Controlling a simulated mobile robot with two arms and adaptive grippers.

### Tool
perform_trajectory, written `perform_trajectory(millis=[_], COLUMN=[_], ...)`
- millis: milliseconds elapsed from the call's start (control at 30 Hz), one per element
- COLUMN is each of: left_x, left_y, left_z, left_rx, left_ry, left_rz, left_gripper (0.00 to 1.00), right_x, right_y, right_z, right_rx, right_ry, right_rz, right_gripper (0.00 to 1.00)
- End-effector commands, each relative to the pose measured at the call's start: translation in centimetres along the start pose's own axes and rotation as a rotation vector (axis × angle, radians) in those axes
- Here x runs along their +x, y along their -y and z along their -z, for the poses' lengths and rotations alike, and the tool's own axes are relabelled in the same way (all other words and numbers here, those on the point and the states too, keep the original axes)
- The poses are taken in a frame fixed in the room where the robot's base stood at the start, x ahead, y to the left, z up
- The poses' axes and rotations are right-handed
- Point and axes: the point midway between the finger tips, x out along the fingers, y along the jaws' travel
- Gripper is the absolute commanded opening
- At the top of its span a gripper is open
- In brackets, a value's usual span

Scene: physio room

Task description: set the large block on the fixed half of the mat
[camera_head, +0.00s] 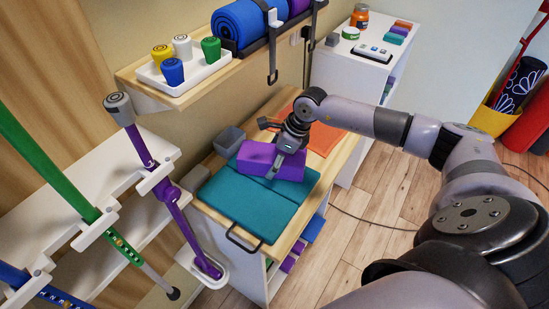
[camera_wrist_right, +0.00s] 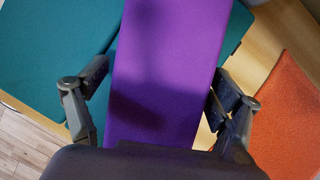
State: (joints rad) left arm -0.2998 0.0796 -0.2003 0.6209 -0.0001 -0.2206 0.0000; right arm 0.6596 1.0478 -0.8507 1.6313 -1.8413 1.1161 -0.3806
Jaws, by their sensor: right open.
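The large purple block (camera_head: 258,153) lies on the far part of the folding teal mat (camera_head: 240,205), on the wooden cabinet top. A seam crosses the mat; I cannot tell which half is fixed. My right gripper (camera_head: 284,160) is above the block with its fingers reaching down on either side. In the right wrist view, the block (camera_wrist_right: 165,60) runs between the two open fingers (camera_wrist_right: 155,98), with a gap visible at the left finger. Contact on the right side is unclear. The teal mat (camera_wrist_right: 50,50) shows beside the block. My left gripper is not in view.
A wall shelf (camera_head: 190,90) holds a tray of coloured pegs and a blue roll. Canes on a white rack (camera_head: 90,185) stand at left.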

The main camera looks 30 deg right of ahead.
Motion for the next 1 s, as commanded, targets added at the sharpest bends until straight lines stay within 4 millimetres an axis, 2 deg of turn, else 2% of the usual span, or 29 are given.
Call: perform_trajectory(millis=[367,467,800,1000], left_x=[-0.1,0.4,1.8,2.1], left_y=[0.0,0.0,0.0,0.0], left_z=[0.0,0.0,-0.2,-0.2], left_rx=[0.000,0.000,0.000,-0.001], left_ry=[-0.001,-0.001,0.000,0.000], left_rz=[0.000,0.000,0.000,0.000], left_gripper=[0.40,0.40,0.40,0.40], right_x=[-0.6,-2.1,-9.2,-11.7], right_y=[0.1,0.1,0.1,0.1], right_z=[-0.1,0.0,0.0,0.0], right_rx=[0.000,-0.001,0.000,0.000], right_ry=[0.001,0.000,0.000,0.000], right_rz=[0.002,0.004,0.005,0.002], right_gripper=[0.86,0.86,0.86,0.86])
